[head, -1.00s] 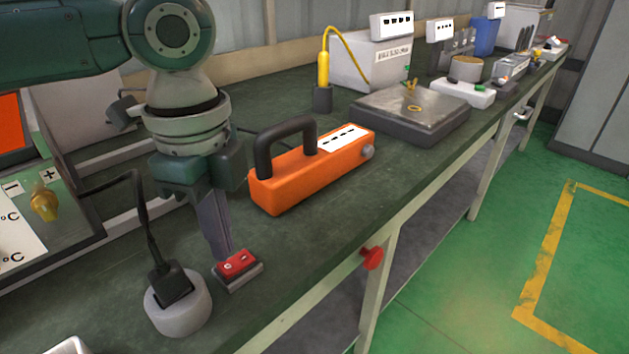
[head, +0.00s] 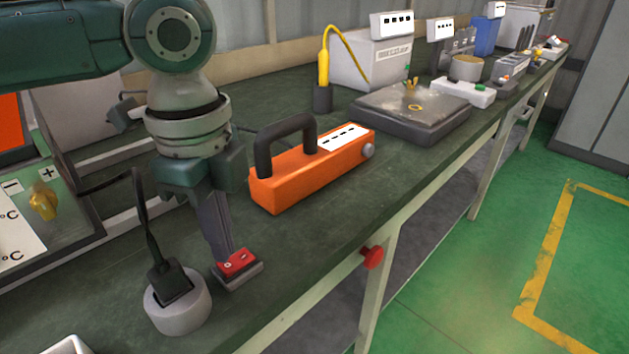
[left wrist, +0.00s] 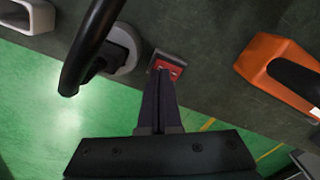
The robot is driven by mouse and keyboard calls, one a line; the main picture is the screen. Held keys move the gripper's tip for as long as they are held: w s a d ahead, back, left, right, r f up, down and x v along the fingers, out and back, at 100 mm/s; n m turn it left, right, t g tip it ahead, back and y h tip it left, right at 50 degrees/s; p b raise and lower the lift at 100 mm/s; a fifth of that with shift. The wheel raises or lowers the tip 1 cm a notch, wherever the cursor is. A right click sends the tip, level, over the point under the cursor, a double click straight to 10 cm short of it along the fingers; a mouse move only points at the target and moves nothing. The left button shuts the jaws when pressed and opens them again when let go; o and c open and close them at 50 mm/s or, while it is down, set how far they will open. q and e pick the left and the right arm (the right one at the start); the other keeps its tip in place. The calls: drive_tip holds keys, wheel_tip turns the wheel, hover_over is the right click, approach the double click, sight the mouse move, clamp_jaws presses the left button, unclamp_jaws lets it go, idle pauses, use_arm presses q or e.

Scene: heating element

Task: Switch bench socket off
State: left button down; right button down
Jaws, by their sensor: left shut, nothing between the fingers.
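The bench socket (head: 178,304) is a round grey block near the front left of the bench, with a black plug and cable in it. Beside it on the right is a small red rocker switch (head: 238,264) on a grey base. The switch also shows in the left wrist view (left wrist: 168,66). My left gripper (head: 231,254) points down, shut and empty, with its fingertips at the red switch, seemingly touching its far left part. The fingertips hide some of the switch in both views. My right gripper is not in view.
An orange clamp meter-like tool (head: 310,172) with a black handle lies right of my left gripper. A unit with a yellow knob (head: 43,200) stands at the left. A red knob (head: 372,257) sticks out at the bench's front edge. Bare bench lies between switch and orange tool.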

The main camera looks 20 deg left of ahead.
use_arm(q)
drive_tip(key=shift+f+b, duration=0.45)
drive_tip(key=shift+f, duration=0.5)
idle(0.3)
wheel_tip(320, 180, up, 7)
drive_tip(key=p, duration=0.8)
drive_tip(key=shift+r+p, duration=0.1)
drive_tip(key=shift+p, duration=0.3)
